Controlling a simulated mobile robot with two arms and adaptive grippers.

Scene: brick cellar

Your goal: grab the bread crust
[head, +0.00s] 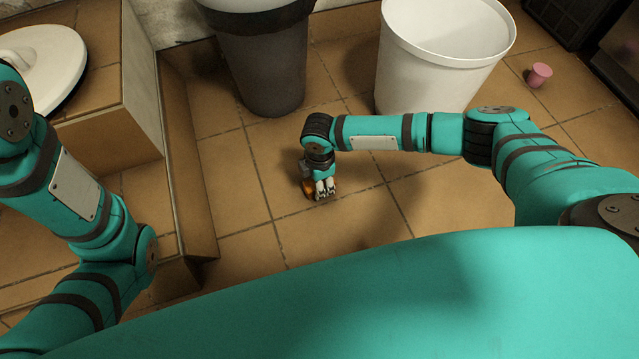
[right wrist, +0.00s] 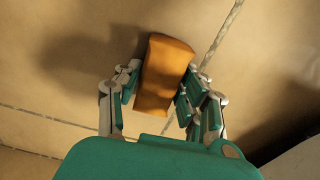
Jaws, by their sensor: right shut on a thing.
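The bread crust (right wrist: 165,72) is an orange-brown block in the right wrist view, between the two fingers of my right gripper (right wrist: 158,88). The fingers press on its left and right sides. In the head view, my right gripper (head: 323,187) points down close to the tiled floor, with a bit of the orange-brown crust (head: 308,188) showing at its left side. The rest of the crust is hidden by the gripper there. I cannot tell whether the crust still touches the floor. My left arm shows at the left edge of the head view, but its gripper is out of the picture.
A dark grey bin (head: 262,65) and a white bucket (head: 440,55) stand behind my right arm. A small pink cup (head: 539,75) lies at the right. A tiled ledge (head: 112,150) with a white lid (head: 40,62) is at the left. Floor around the gripper is clear.

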